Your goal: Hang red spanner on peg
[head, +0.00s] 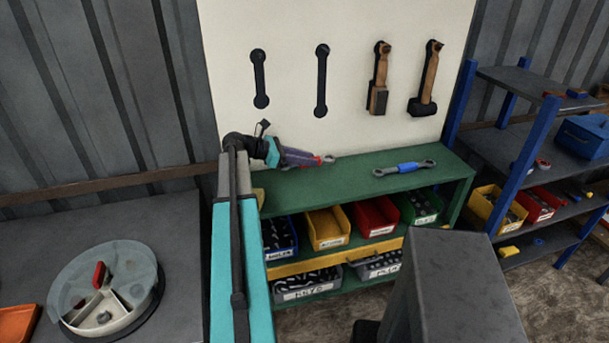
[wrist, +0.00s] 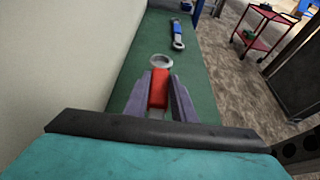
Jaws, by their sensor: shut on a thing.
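The red spanner shows in the wrist view (wrist: 159,88), its red handle between the two fingers of my gripper (wrist: 158,100) and its grey ring end pointing ahead. In the head view, my gripper (head: 300,158) is shut on the red spanner (head: 328,159), low in front of the pale board (head: 290,30) and over or at the green bench top. I cannot tell whether the spanner touches the bench. Two dark spanner shapes mark the board, a left one (head: 260,80) and a longer right one (head: 322,82). Pegs at their tops are too small to make out clearly.
A blue spanner (head: 405,168) lies on the green bench (head: 350,175), to the right. Two hammers (head: 379,78) (head: 427,80) hang on the board's right side. Labelled bins fill the shelf below. A blue-posted rack (head: 520,150) stands at the right.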

